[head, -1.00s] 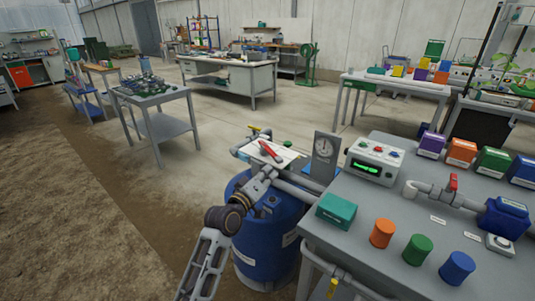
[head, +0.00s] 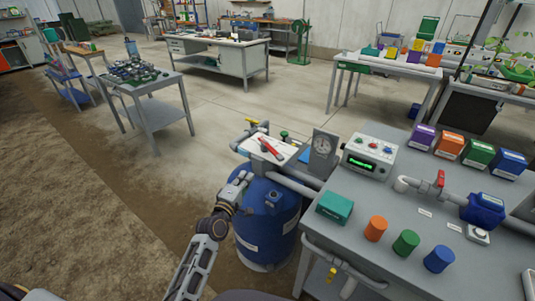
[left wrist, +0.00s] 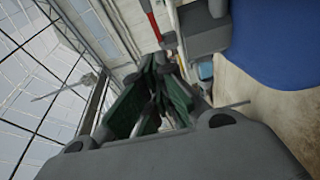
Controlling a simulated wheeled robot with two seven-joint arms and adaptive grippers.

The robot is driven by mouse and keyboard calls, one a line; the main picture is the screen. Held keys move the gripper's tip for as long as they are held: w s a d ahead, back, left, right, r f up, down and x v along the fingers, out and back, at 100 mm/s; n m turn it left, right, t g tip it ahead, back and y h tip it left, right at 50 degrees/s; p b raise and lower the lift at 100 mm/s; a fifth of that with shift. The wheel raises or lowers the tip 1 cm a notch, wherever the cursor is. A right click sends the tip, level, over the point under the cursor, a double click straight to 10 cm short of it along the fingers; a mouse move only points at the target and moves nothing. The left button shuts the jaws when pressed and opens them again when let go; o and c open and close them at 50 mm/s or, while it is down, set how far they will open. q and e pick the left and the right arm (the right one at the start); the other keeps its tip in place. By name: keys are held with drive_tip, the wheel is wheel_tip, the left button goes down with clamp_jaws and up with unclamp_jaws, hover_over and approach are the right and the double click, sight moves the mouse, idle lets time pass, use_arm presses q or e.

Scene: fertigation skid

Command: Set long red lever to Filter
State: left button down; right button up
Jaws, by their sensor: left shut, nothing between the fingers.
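The long red lever (head: 270,147) lies over a white plate (head: 284,154) on top of the blue tank (head: 267,228), slanting from upper left to lower right. The plate's labels are too small to read, so I cannot tell its setting. A red bar, seemingly the same lever, shows at the top of the left wrist view (left wrist: 152,24). My left gripper (head: 244,177) is shut and empty, beside the tank's upper left, below and left of the lever and apart from it. Its dark green fingers show in the left wrist view (left wrist: 150,95). My right gripper is out of view.
Grey pipes and a yellow-handled valve (head: 251,121) flank the plate. A gauge (head: 323,150) stands right of it. The grey bench (head: 345,240) to the right holds a control box (head: 370,155), coloured caps and a short red valve handle (head: 440,178). Floor left of the tank is clear.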

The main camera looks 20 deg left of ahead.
use_arm(q)
drive_tip(key=shift+s+a+f+n, duration=0.1)
drive_tip(key=shift+a+n, duration=0.2)
drive_tip(key=shift+a, duration=0.05)
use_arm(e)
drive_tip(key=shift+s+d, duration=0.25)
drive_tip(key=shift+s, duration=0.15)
use_arm(q)
approach(270, 151)
drive_tip(key=shift+w+a, duration=0.95)
drive_tip(key=shift+a, duration=0.7)
drive_tip(key=shift+w+d+f, duration=0.1)
drive_tip(key=shift+w+d, duration=1.15)
drive_tip(key=shift+d, duration=0.25)
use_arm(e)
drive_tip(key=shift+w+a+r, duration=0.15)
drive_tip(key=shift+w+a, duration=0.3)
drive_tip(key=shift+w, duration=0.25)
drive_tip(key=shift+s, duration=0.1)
